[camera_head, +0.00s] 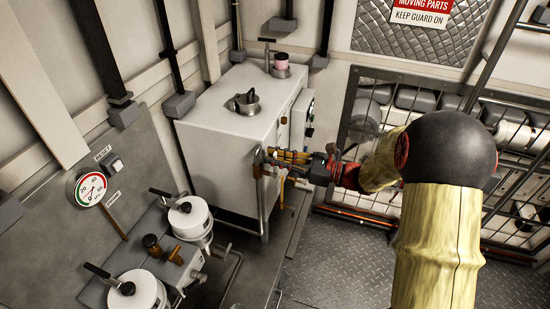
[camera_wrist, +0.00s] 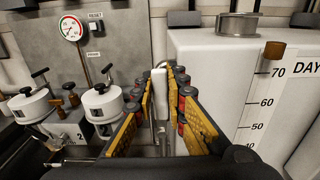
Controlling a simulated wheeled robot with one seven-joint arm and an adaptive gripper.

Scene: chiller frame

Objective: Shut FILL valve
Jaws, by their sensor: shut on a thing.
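My gripper (camera_head: 275,158) reaches in from the right to the pipework at the front left corner of the white tank (camera_head: 236,112). In the wrist view, its yellow-padded fingers (camera_wrist: 168,103) stand either side of a pale upright handle (camera_wrist: 159,92), which appears to be the FILL valve's handle. The fingers are closed on it. No FILL label can be read. In the head view the fingers hide the handle, and a grey pipe (camera_head: 262,200) runs down just below them. The valve body is mostly hidden, so I cannot tell how far it is turned.
Two white canisters (camera_head: 190,218) (camera_head: 139,293) with black T-handles stand at the lower left. A dial gauge (camera_head: 90,189) and RESET button (camera_head: 117,165) are on the grey panel. A mesh guard (camera_head: 365,125) stands at the right. The chequer-plate floor (camera_head: 330,265) is clear.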

